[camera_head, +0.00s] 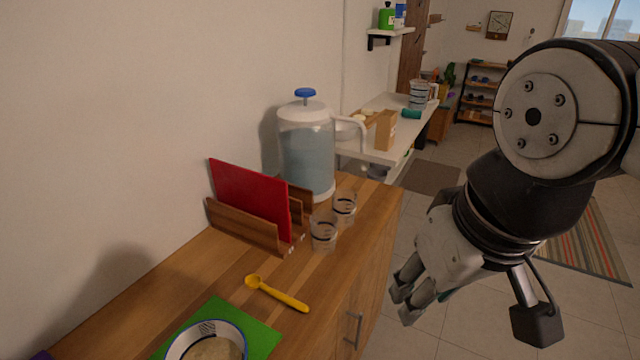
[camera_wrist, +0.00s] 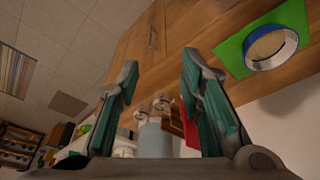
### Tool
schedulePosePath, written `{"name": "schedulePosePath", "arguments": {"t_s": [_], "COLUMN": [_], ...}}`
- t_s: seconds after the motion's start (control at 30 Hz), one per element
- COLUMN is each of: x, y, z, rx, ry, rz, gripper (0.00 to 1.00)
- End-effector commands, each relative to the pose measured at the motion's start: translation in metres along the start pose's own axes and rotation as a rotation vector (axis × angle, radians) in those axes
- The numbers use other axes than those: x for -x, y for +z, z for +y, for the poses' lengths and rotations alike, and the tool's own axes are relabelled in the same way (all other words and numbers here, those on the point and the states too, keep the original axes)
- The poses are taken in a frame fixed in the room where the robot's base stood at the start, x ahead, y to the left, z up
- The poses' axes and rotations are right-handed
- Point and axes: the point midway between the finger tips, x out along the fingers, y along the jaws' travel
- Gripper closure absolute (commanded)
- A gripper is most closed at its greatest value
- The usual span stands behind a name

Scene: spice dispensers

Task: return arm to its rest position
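My gripper (camera_head: 412,293) hangs to the right of the wooden counter (camera_head: 215,262), beyond its front edge and over the tiled floor. In the wrist view my gripper (camera_wrist: 158,75) has its two green-padded fingers spread apart, with nothing between them. My arm comes in from the right side of the head view and bends down to the gripper. No held object shows in either view.
On the counter are a water jug (camera_head: 307,150), two glasses (camera_head: 324,232), a red board (camera_head: 250,197) in a wooden rack, a yellow spoon (camera_head: 278,293) and a bowl (camera_head: 206,342) on a green mat (camera_head: 262,338). A white table (camera_head: 390,150) stands behind. Floor right of the counter is open.

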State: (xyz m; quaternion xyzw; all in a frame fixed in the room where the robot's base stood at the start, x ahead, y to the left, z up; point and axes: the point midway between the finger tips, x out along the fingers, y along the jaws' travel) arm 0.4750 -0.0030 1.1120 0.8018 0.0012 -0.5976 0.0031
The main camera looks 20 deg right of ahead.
Motion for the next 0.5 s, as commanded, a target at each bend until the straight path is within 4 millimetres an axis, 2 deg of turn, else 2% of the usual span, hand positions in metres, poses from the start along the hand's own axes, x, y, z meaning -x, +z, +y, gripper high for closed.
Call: {"name": "schedulePosePath", "arguments": {"t_s": [0.37, 0.5], "x": [0.002, 0.016], "y": [0.004, 0.001], "z": [0.000, 0.001], "rx": [-0.012, -0.010], "ry": [-0.003, -0.001], "rz": [0.005, 0.026], "gripper": [0.66, 0.66]}}
